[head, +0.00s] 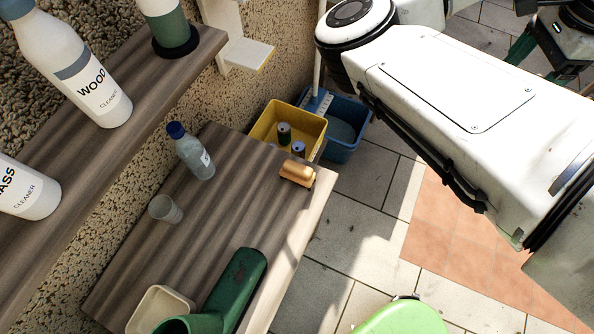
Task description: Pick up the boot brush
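A small tan wooden block, which looks like the boot brush (297,172), lies on the lower wooden bench (232,205), near its right far corner. Its underside is dark, and bristles are too small to make out clearly. Nothing is touching it. My white arm crosses the upper right of the head view, apart from the brush. My gripper does not show in this view.
On the bench are a blue-capped bottle (195,152), a clear cup (165,209), a green boot (230,292) and a beige tray (158,308). An upper shelf (120,118) holds cleaner bottles. A yellow bin (277,118) and blue bucket (345,145) stand beyond the bench.

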